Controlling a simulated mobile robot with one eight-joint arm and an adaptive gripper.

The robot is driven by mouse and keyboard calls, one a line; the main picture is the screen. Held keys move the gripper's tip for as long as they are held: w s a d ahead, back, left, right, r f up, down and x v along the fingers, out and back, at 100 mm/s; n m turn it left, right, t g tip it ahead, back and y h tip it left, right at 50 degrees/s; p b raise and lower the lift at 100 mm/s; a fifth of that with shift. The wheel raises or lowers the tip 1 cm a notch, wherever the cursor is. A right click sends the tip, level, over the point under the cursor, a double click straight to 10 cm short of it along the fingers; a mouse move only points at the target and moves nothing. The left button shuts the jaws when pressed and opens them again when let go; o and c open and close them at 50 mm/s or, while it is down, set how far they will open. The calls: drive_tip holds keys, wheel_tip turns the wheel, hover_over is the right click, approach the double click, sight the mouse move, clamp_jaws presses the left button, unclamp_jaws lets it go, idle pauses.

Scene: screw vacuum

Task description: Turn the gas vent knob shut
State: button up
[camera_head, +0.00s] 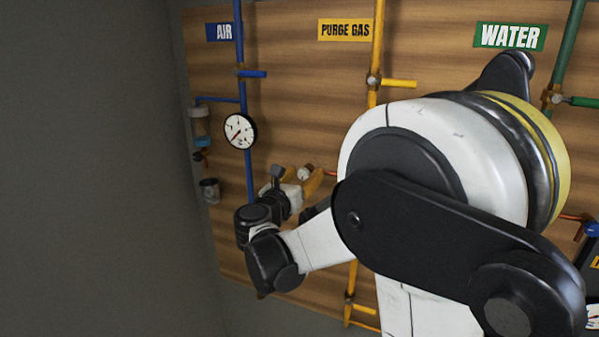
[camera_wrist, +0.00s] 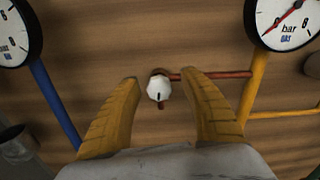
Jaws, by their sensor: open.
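The gas vent knob is a white, faceted knob (camera_wrist: 158,92) with a dark mark on its face, fixed at the wooden panel on a small copper-red pipe fitting. In the wrist view it sits between the two yellow fingers of my gripper (camera_wrist: 159,77), with clear gaps on both sides. In the head view the white knob (camera_head: 305,173) shows small between the fingertips of my gripper (camera_head: 307,178). My gripper is open and faces the panel. How far the fingertips reach past the knob I cannot tell.
A red pipe (camera_wrist: 215,75) runs right from the knob to the yellow purge gas pipe (camera_wrist: 254,85). The blue air pipe (camera_wrist: 52,100) and a gauge (camera_head: 239,131) stand to the left. A dark cup (camera_head: 209,190) hangs at the panel's left edge.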

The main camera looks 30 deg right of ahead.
clamp_jaws()
drive_tip(key=shift+f+m+b, duration=0.1)
drive_tip(key=shift+m+b, duration=0.25)
drive_tip(key=shift+m, duration=0.05)
drive_tip(key=m+b, duration=0.2)
drive_tip(key=shift+f+m, duration=0.1)
drive_tip(key=shift+m, duration=0.3)
drive_tip(key=m+b, duration=0.2)
drive_tip(key=m, duration=0.2)
drive_tip(key=shift+m, duration=0.3)
drive_tip(key=m+b, duration=0.2)
drive_tip(key=m, duration=0.2)
drive_tip(key=shift+m, duration=0.3)
drive_tip(key=shift+m+b, duration=0.6)
drive_tip(key=shift+m, duration=1.2)
